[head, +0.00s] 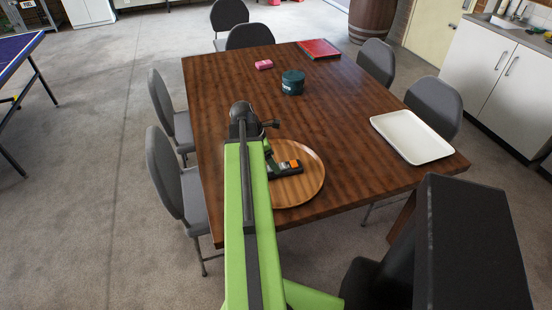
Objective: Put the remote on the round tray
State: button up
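The round wooden tray (308,188) lies on the near part of the brown table, partly hidden by my green arm. My gripper (285,169) is over the tray, beyond and to the right of my arm. A small dark piece with an orange and a white patch shows at it. I cannot tell whether this is part of my gripper or something in it, nor whether its fingers are open or shut. I cannot make out the remote for certain anywhere in view.
The brown table (340,112) also bears a white rectangular tray (411,136), a dark green tin (292,83), a pink block (263,65) and a red flat item (318,49). Several grey chairs stand around it. The table's middle is clear. Floor is open to the left.

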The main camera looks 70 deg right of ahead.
jog(key=p+v, duration=0.5)
jog(key=v, duration=0.2)
jog(key=shift+r, duration=0.15)
jog(key=shift+w+a, duration=0.1)
jog(key=w+a+f+m+t, duration=0.1)
jog(key=w+a+m+t, duration=0.2)
jog(key=w+a, duration=2.1)
jog(key=w+a+m+y, duration=0.1)
jog(key=w+a+m, duration=0.1)
jog(key=a, duration=1.3)
jog(key=w+a+m+y, duration=0.1)
jog(key=w+a, duration=0.3)
jog(key=a, duration=1.1)
jog(key=shift+w+f+m+t+y, duration=0.3)
jog(key=shift+f+m, duration=0.15)
jog(key=shift+m, duration=0.15)
